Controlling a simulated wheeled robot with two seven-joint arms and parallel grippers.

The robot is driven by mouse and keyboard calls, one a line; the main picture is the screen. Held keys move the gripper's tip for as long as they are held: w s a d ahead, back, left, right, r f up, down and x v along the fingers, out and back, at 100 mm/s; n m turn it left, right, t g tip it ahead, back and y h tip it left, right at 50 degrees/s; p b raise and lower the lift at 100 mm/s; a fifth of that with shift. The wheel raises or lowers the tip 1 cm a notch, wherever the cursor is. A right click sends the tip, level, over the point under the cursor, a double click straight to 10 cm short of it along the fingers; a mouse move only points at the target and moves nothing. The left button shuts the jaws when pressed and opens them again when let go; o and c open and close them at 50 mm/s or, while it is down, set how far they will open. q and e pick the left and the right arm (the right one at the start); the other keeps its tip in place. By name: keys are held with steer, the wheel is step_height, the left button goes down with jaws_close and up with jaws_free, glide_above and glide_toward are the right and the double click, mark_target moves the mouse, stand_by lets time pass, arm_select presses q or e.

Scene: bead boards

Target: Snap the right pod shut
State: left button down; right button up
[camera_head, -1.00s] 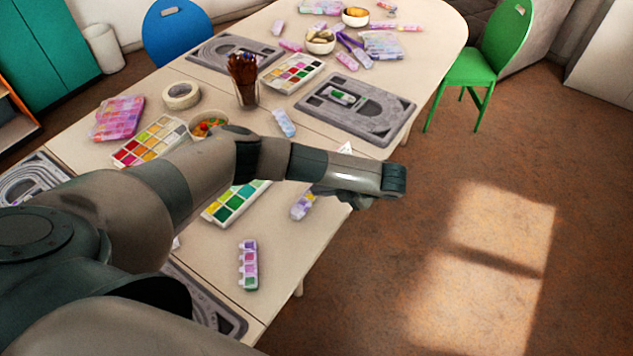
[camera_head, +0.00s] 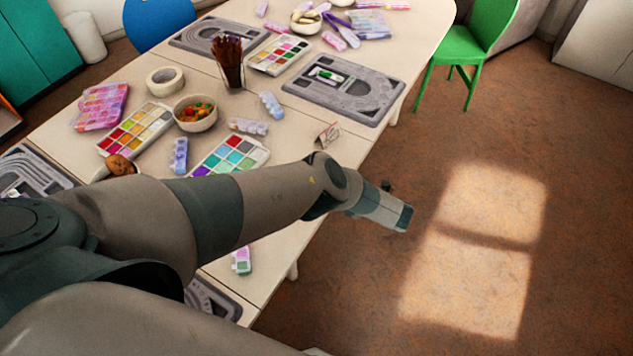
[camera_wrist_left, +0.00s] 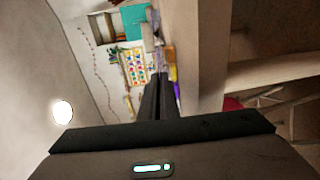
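Several small bead pods in lilac, blue and pink lie on the table: a pale blue one (camera_head: 271,105), a lilac one (camera_head: 248,126), a blue-violet one (camera_head: 180,156) and a pink-green one (camera_head: 242,261) partly covered by my arm. I cannot tell which is the right pod or how its lid stands. My left arm crosses the table from the left, and its end is past the table's right edge, over the floor. In the left wrist view my left gripper (camera_wrist_left: 160,82) has its dark fingers together, with nothing seen between them. My right gripper is not in view.
Grey bead boards (camera_head: 345,88) lie on the table. Palettes (camera_head: 231,156), a bowl of beads (camera_head: 195,113), a brush cup (camera_head: 230,75) and a small card (camera_head: 328,135) stand around. A green chair (camera_head: 478,40) is at the right. The floor nearby is clear.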

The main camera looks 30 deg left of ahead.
arm_select(q)
steer(key=shift+f+y+b, duration=0.35)
steer(key=shift+y, duration=0.05)
steer(key=c, duration=2.5)
jaws_free()
steer(key=o, duration=0.5)
steer(key=shift+s, duration=0.1)
steer(key=shift+d+f, duration=0.1)
